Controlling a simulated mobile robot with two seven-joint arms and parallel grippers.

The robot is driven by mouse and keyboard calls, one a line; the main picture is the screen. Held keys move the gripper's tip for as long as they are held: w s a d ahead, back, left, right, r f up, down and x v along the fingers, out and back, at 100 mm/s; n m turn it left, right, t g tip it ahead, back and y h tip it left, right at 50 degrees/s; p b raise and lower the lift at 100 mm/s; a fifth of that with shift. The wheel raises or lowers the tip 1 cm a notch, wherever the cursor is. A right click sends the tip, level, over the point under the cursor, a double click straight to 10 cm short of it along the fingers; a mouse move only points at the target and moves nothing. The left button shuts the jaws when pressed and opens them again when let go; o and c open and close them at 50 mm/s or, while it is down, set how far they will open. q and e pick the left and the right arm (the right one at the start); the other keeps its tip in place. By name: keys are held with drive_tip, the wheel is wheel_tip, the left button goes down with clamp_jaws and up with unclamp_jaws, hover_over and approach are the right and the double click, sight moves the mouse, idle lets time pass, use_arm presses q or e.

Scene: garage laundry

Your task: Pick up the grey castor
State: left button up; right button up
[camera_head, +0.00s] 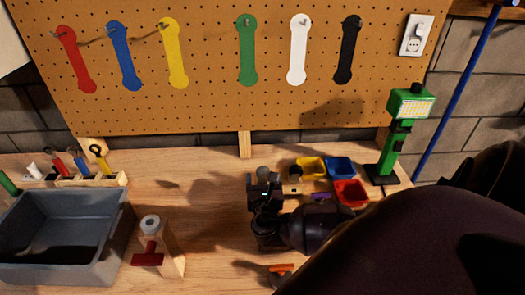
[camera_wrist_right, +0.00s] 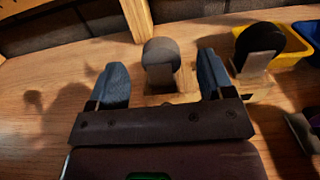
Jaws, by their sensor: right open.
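The grey castor (camera_wrist_right: 161,52), a round grey wheel in a pale bracket, stands wheel up on a small light wooden block in the right wrist view. My right gripper (camera_wrist_right: 161,68) is open, with one blue-grey fingertip on each side of the castor and visible gaps between. In the head view my right gripper (camera_head: 264,188) is over the workbench and the castor is mostly hidden by it. A second castor with a black wheel (camera_wrist_right: 264,38) stands to the right in the wrist view, outside the fingers. My left gripper is not in view.
Yellow (camera_head: 311,167), blue (camera_head: 340,167) and red (camera_head: 350,193) bins stand right of the gripper. A green post-like device (camera_head: 391,145) stands farther right. A grey tub (camera_head: 60,262) and a wooden block with a red clamp-like piece (camera_head: 148,256) are at left. Pegboard rises behind.

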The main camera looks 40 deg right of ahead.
sight(263, 169)
drive_tip(key=shift+f+p+x, duration=0.15)
drive_tip(key=shift+p+x, duration=0.05)
drive_tip(key=shift+x, duration=1.1)
drive_tip(key=shift+f+p+x, duration=0.1)
drive_tip(key=shift+p+x, duration=0.05)
drive_tip(key=shift+x, duration=1.15)
drive_tip(key=shift+d, duration=0.1)
drive_tip(key=c, duration=1)
